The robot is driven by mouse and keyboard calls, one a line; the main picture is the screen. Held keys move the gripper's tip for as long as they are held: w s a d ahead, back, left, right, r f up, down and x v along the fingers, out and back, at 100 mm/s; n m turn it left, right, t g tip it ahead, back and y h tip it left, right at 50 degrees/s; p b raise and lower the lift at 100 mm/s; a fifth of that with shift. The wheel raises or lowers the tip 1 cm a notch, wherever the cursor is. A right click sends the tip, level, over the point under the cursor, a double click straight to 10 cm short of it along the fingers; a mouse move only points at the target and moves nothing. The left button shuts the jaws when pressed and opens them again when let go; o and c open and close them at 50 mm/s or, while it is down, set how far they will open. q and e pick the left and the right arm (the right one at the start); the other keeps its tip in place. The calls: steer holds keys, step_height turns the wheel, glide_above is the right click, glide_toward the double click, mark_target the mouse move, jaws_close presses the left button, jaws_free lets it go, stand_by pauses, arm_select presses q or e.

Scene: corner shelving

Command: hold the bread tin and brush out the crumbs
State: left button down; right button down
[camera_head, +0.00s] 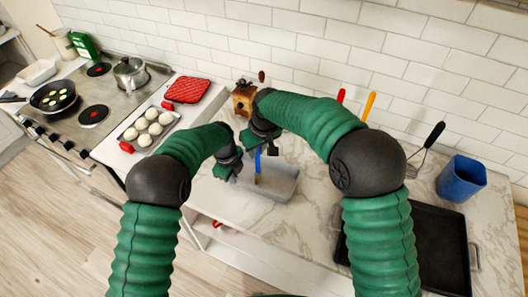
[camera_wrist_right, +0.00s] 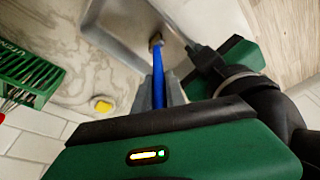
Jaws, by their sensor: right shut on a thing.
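The grey bread tin (camera_head: 283,183) sits on the marble counter in front of me, and its metal wall shows in the right wrist view (camera_wrist_right: 118,22). My right gripper (camera_wrist_right: 158,92) is shut on the blue handle of the brush (camera_wrist_right: 158,66); the brush head points into the tin. In the head view the brush (camera_head: 257,163) stands over the tin's left half. My left gripper (camera_head: 226,170) is at the tin's left end. Its dark fingers reach the tin's rim in the right wrist view (camera_wrist_right: 196,54), but whether they close on it is unclear. Crumbs cannot be made out.
A tray of buns (camera_head: 147,128) and a red mat (camera_head: 187,90) lie left, beside the stove (camera_head: 120,90). A wooden grinder (camera_head: 243,98) stands behind. A dark baking tray (camera_head: 440,245) and a blue cup (camera_head: 461,179) are right.

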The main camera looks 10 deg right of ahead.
steer(key=shift+w+a, duration=0.35)
steer(key=shift+a, duration=0.1)
steer(key=shift+d+r, duration=0.1)
step_height(320, 180, up, 10)
stand_by(0.6)
arm_select(q)
steer(key=c, duration=1.6)
jaws_free()
